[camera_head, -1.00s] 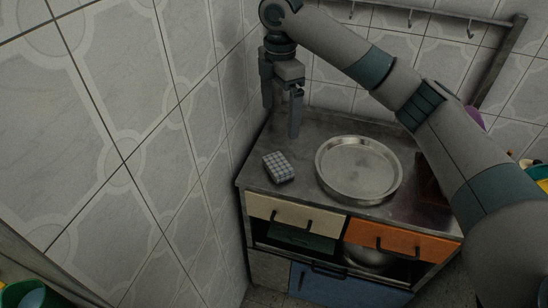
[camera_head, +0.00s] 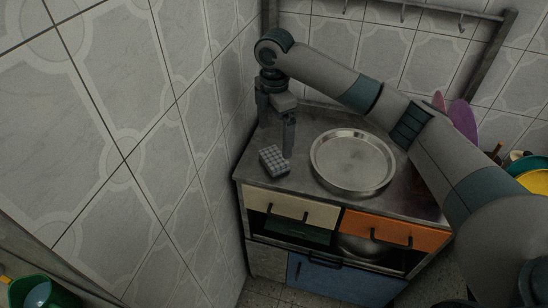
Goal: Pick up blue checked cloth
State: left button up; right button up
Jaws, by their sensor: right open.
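The checked cloth (camera_head: 273,160) is a small folded block with a grey-blue and pale check. It lies on the left part of the steel counter top (camera_head: 300,187), near its front left edge. My right gripper (camera_head: 276,142) points down just behind the cloth, above the counter's back left corner. It is open, with a gap between its two fingers and nothing held. One fingertip is close to the cloth's back right side; I cannot tell whether they touch. My left gripper is not in view.
A round steel tray (camera_head: 352,163) sits just right of the cloth. A tiled wall (camera_head: 205,130) rises close on the left. Below the counter are a cream drawer (camera_head: 290,207) and an orange drawer (camera_head: 395,231). A green container (camera_head: 45,290) shows at bottom left.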

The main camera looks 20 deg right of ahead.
aim_at(272, 158)
notch_tip(272, 158, down, 2)
jog(key=shift+f, duration=0.2)
jog(key=shift+f+p, duration=0.3)
jog(key=shift+f, duration=0.3)
jog(key=shift+a+f+p, duration=0.1)
jog(key=shift+f+p, duration=0.25)
jog(key=shift+f, duration=0.05)
jog(key=f, duration=0.1)
jog(key=f+p, duration=0.1)
jog(key=f, duration=0.1)
jog(key=shift+w+a, duration=0.2)
jog(key=shift+w, duration=0.05)
jog(key=shift+f, duration=0.65)
jog(key=c, duration=1.1)
